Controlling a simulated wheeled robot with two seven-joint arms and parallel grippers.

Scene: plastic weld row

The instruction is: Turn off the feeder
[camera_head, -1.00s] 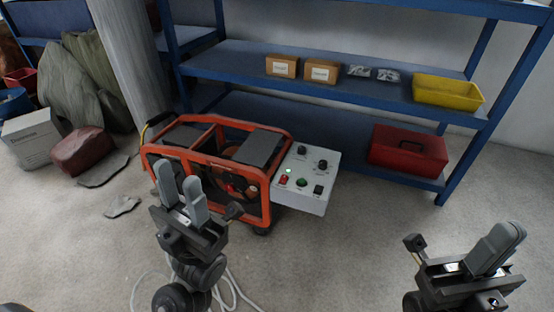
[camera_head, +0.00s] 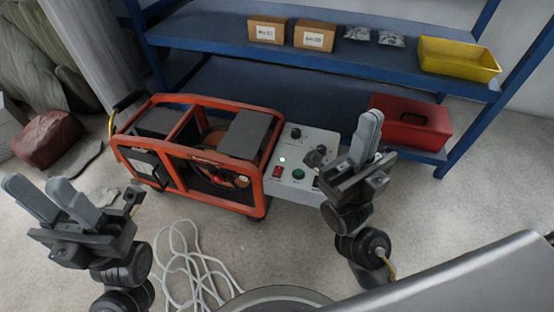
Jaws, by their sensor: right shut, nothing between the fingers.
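The feeder is an orange-framed machine (camera_head: 215,158) on the floor, with a light grey control panel (camera_head: 270,188) on its right side. The panel carries a lit green lamp (camera_head: 282,160), a red switch (camera_head: 277,171), a green button (camera_head: 298,174) and black knobs (camera_head: 295,133). My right gripper (camera_head: 368,122) is shut and empty, at the panel's right edge in the picture, hiding part of it. Whether it touches the panel cannot be told. My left gripper (camera_head: 38,188) is open and empty, left of the feeder and apart from it.
A blue shelf (camera_head: 225,50) behind holds two cardboard boxes (camera_head: 315,36), small bags and a yellow bin (camera_head: 458,58). A red toolbox (camera_head: 412,122) sits on the lower shelf. A white cable (camera_head: 185,268) lies coiled on the floor before the feeder.

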